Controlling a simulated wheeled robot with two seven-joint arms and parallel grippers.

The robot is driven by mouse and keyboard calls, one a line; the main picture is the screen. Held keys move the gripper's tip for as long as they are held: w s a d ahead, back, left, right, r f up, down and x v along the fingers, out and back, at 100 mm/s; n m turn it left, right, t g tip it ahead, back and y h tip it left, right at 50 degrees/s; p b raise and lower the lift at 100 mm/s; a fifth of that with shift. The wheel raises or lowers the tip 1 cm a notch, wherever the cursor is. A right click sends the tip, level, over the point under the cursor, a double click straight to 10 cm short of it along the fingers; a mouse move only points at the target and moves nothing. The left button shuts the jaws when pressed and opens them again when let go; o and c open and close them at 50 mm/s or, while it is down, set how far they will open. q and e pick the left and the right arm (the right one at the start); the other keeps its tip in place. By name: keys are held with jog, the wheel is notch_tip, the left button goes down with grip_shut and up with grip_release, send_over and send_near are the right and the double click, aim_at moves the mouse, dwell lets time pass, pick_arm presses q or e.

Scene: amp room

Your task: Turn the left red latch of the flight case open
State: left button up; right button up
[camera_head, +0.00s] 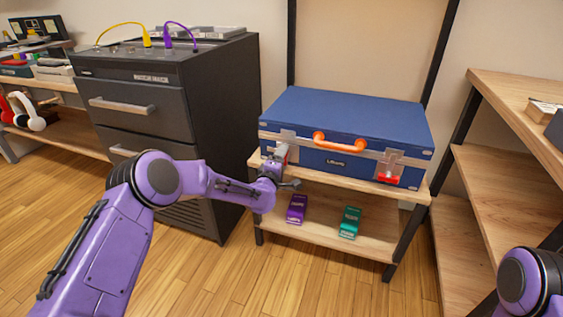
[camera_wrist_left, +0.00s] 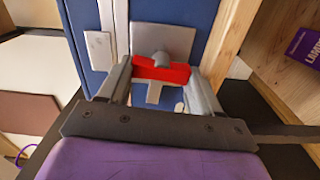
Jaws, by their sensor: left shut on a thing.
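The blue flight case (camera_head: 345,115) lies closed on the top board of a wooden shelf, with an orange handle (camera_head: 338,142) on its front. My left gripper (camera_head: 283,160) is at the left latch on the case's front and hides most of that latch in the head view. In the left wrist view the left red latch (camera_wrist_left: 160,72) sits between the two fingers of my left gripper (camera_wrist_left: 162,85), which are shut on it. The right red latch (camera_head: 388,178) is in plain view on the case's right front. My right gripper is out of view; only part of my right arm shows.
A purple box (camera_head: 297,209) and a green box (camera_head: 350,222) stand on the board below the case. A dark drawer cabinet (camera_head: 165,120) with cables on top stands to the left. A wooden shelf unit (camera_head: 510,170) stands to the right. The floor in front is clear.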

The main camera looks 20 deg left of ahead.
pick_arm(q)
jog(key=shift+n, duration=0.5)
jog(key=o, duration=1.1)
jog(key=shift+c, duration=0.2)
